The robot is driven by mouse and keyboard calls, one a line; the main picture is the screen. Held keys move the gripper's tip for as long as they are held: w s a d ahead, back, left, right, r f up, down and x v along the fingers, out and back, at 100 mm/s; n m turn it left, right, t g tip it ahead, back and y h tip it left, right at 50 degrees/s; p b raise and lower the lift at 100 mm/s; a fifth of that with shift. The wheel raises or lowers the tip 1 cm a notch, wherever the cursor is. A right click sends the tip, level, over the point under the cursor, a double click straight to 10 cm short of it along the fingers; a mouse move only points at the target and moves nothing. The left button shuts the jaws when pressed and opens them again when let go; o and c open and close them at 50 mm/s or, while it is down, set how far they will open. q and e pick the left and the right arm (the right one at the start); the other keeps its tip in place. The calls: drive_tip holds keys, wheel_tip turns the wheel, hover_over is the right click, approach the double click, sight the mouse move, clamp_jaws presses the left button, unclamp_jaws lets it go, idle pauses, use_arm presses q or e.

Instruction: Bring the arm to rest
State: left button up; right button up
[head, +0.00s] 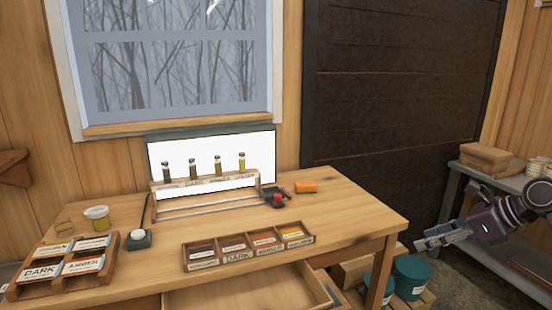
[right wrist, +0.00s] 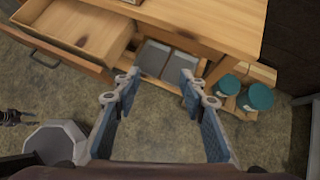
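My right arm comes in from the right edge of the head view. Its gripper (head: 432,242) is held in the air to the right of the wooden table (head: 352,215), apart from it and in front of the grey shelf. In the right wrist view, the two fingers of the right gripper (right wrist: 160,80) are spread apart with nothing between them. My left arm does not show in the head view. A small dark shape at the left edge of the right wrist view may be my left gripper; it is too small to tell its state.
The table's drawer (head: 250,292) is pulled open. Teal tubs (head: 410,277) stand low, right of the table. A grey shelf (head: 512,180) is at far right. A vial rack (head: 205,187), label tray (head: 248,247) and card box (head: 68,265) stand on the table.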

drive_tip(key=w+a+f+m+t+y, duration=0.3)
drive_tip(key=w+a+f+m+y, duration=0.15)
drive_tip(key=a+f+m, duration=0.75)
drive_tip(key=s+d+f+m+t+h, duration=0.1)
drive_tip(key=s+f+m+h, duration=0.3)
drive_tip(key=f, duration=0.6)
drive_tip(key=s+d+f+m+t, duration=0.1)
drive_tip(key=s+f+m, duration=0.1)
drive_tip(key=f+m, duration=0.6)
drive_tip(key=s+d+f+m+t+h, duration=0.1)
drive_tip(key=s+d+f+m+h, duration=0.15)
drive_tip(key=f, duration=1.05)
drive_tip(key=s+a+f+m+g+h, duration=0.1)
drive_tip(key=s+f+m+g+h, duration=0.65)
drive_tip(key=s+f, duration=1.55)
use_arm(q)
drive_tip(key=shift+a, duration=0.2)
use_arm(e)
drive_tip(key=s+a+f+m+g+y, duration=0.1)
drive_tip(key=s+a+f+m, duration=0.1)
drive_tip(key=s, duration=0.8)
drive_tip(key=s+a+f+m+g+y, duration=0.1)
drive_tip(key=s+a+f+m+g, duration=0.1)
drive_tip(key=s, duration=0.8)
drive_tip(key=s+a+f+m+g+y, duration=0.1)
drive_tip(key=s+m, duration=0.3)
drive_tip(key=s, duration=0.6)
drive_tip(key=shift+s+a+f, duration=0.4)
drive_tip(key=shift+a+f, duration=0.15)
drive_tip(key=shift+a, duration=0.15)
